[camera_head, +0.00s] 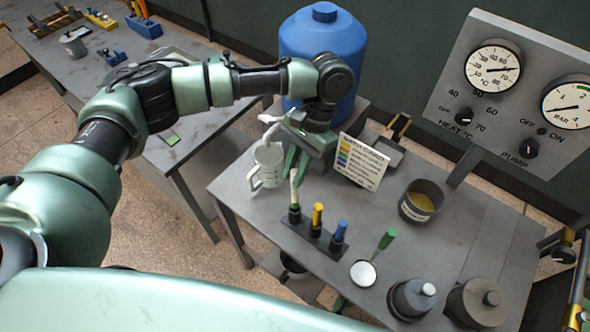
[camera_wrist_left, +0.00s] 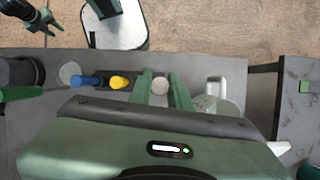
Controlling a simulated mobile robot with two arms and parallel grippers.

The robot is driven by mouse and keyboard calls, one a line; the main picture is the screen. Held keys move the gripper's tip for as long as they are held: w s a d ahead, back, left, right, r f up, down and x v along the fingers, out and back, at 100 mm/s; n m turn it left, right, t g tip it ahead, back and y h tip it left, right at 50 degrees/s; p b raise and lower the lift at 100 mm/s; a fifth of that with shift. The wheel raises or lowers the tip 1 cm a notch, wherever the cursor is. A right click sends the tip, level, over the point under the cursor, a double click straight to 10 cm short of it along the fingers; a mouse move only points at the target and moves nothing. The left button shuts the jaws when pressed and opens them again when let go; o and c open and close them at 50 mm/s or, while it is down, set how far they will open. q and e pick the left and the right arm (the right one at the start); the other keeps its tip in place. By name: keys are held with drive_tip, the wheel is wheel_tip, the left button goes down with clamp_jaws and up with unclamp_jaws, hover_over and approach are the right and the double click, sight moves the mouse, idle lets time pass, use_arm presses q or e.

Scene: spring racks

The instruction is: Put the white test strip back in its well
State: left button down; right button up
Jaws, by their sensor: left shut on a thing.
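My left gripper (camera_head: 293,172) points down over the near left part of the table. Its green fingers are shut on the white test strip (camera_head: 294,192). The strip is upright above the leftmost well of the dark rack (camera_head: 318,236); its lower end meets the well's top, and I cannot tell how deep it is. In the left wrist view the white strip's round end (camera_wrist_left: 160,85) shows between the fingers. A yellow strip (camera_head: 317,214) and a blue strip (camera_head: 340,231) stand in the other wells. My right gripper (camera_wrist_left: 40,20) shows small and open in the left wrist view.
A white jug (camera_head: 267,165) stands close left of the gripper, and a lettered colour card (camera_head: 361,162) close right. A white-topped dish (camera_head: 363,273), a green-handled tool (camera_head: 386,240), a yellow-filled pot (camera_head: 421,201) and dark lidded jars (camera_head: 411,298) stand to the right.

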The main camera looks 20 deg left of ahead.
use_arm(q)
drive_tip(key=shift+f+b, duration=0.4)
drive_tip(key=shift+f, duration=1.05)
drive_tip(key=shift+f+b, duration=0.8)
drive_tip(key=shift+f, duration=1.8)
drive_tip(key=c, duration=1.2)
unclamp_jaws()
drive_tip(key=shift+c, duration=0.2)
drive_tip(key=b, duration=0.3)
approach(295, 191)
drive_tip(key=f, duration=0.3)
drive_tip(key=shift+a+f, duration=0.1)
drive_tip(key=shift+a, duration=0.2)
drive_tip(key=shift+s+f, duration=0.1)
